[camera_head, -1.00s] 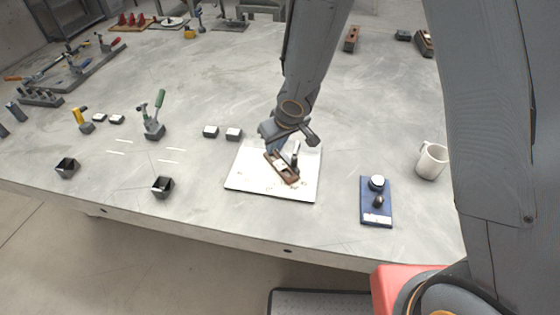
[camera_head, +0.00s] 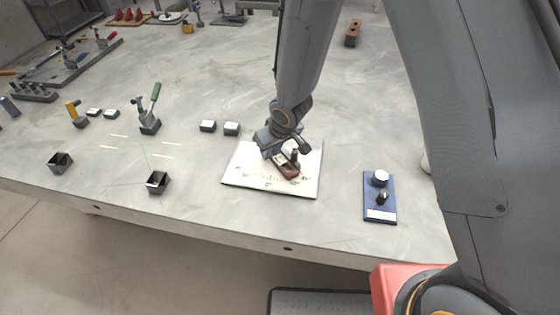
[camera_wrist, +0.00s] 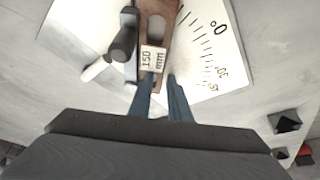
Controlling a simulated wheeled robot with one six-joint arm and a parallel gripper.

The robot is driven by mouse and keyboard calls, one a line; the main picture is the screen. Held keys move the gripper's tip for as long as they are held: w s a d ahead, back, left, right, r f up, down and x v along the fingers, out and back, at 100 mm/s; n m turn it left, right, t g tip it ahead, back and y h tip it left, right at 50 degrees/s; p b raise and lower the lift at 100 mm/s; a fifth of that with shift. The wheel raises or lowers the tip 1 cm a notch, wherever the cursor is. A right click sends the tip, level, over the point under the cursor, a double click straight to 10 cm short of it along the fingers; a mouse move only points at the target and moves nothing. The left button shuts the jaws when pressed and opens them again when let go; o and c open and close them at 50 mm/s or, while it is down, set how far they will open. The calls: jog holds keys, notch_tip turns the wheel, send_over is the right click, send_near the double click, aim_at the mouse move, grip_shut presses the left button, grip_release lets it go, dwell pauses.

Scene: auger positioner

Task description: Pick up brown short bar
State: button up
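The brown short bar (camera_head: 289,172) lies on a white plate (camera_head: 235,172) with scale markings. Contact with the bar is not clear.
A blue block (camera_head: 379,205) with knobs stands right of the plate. A green-handled clamp (camera_head: 150,120) and open dark boxes (camera_head: 158,181) are further left. The table front is mostly clear.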

grip_shut()
